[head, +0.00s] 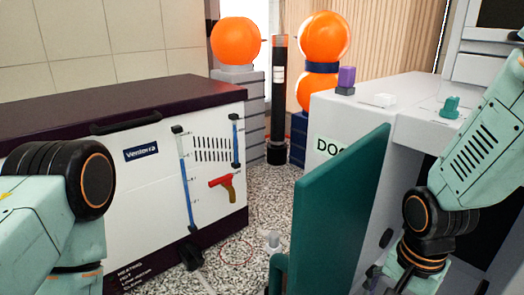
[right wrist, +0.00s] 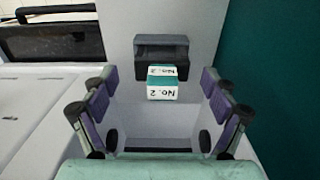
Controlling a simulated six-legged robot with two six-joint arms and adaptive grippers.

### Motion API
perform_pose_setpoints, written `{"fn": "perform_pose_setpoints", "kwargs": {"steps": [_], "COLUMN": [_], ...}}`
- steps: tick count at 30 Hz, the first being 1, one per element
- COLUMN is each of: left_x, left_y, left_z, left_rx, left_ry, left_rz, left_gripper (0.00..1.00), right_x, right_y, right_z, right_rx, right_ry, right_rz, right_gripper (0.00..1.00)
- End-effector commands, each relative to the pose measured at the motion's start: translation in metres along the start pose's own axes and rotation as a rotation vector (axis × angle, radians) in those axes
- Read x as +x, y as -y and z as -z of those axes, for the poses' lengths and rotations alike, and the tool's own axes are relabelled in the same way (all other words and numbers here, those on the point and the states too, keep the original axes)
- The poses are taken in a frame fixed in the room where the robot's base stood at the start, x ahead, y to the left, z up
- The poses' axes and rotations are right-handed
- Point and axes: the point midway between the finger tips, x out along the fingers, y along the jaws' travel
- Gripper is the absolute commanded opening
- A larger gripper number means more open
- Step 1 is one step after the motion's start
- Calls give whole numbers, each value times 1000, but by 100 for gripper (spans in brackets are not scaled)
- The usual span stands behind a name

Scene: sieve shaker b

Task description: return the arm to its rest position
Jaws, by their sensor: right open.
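My right arm (head: 445,200) comes in from the right in the head view, bent down beside the white machine. My right gripper (right wrist: 160,95) shows in the right wrist view with its two purple-padded fingers spread wide and nothing held between them. Ahead of it, a small white and teal block labelled "No. 2" (right wrist: 162,90) sits at a dark grey holder (right wrist: 161,48) on a pale panel; the fingers appear apart from it. My left arm (head: 50,215) shows at the left edge of the head view; its gripper is out of the picture.
A teal door (head: 335,220) stands open from the white machine (head: 360,110), close to my right arm. A white cabinet with a dark top (head: 130,170) stands at left. Speckled floor (head: 265,195) lies between them. Orange spheres (head: 236,41) stand behind.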

Motion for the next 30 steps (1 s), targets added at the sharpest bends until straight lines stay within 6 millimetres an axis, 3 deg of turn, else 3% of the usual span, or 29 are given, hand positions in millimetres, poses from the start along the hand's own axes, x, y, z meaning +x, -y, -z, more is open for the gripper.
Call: {"fn": "perform_pose_setpoints", "kwargs": {"steps": [6,16,30], "left_x": [0,0,0], "left_y": [0,0,0], "left_z": [0,0,0], "left_rx": [0,0,0], "left_ry": [0,0,0], "left_rz": [0,0,0], "left_gripper": [69,69,69], "right_x": [-34,-74,-11], "right_y": [1,0,-1], "right_z": [0,0,-1], "right_rx": [1,0,0], "right_ry": [-3,-2,4], "right_rz": [3,2,-4], "right_gripper": [86,86,86]}}
